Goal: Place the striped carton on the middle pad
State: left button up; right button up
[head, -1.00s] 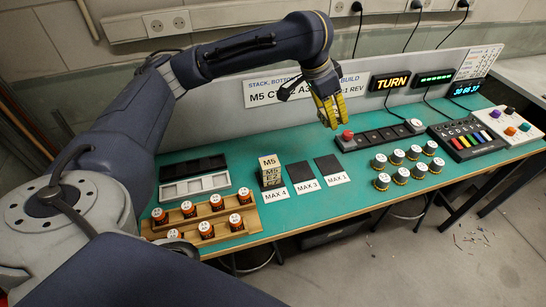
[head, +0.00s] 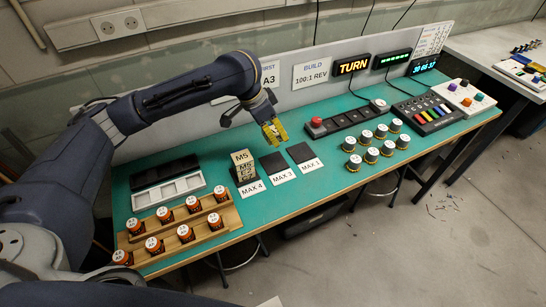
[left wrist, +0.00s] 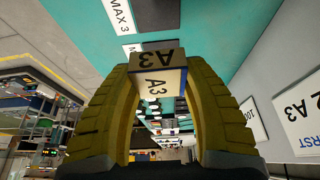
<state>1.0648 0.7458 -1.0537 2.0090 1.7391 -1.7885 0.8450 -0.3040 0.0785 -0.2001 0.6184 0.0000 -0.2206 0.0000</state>
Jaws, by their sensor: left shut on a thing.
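My left gripper (head: 275,132) has yellow fingers and is shut on a cream block marked A3 (left wrist: 157,85), held above the bench. The block has a dark edge band; I cannot make out clear stripes. In the head view the fingers mostly hide it. The middle pad (head: 273,161) is dark, bare and labelled MAX 3; in that view the gripper appears just above and behind it. The left pad's MAX 4 label (head: 252,188) lies before a stack of cream blocks (head: 244,167), M5 on top. The right pad (head: 301,153) is bare. My right gripper is not in view.
A wooden rack (head: 180,233) with several orange jars stands front left, a grey tray (head: 168,192) behind it. Several yellow-based jars (head: 371,155) stand right of the pads. A long switch panel (head: 345,119) with a red button lies behind them.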

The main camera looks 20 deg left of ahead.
aim_at(276, 161)
pick_arm(q)
jog(key=shift+f, duration=5.85)
jog(key=shift+f, duration=0.1)
jog(key=o, duration=1.1)
jog(key=v, duration=1.2)
jog(key=shift+a, duration=0.1)
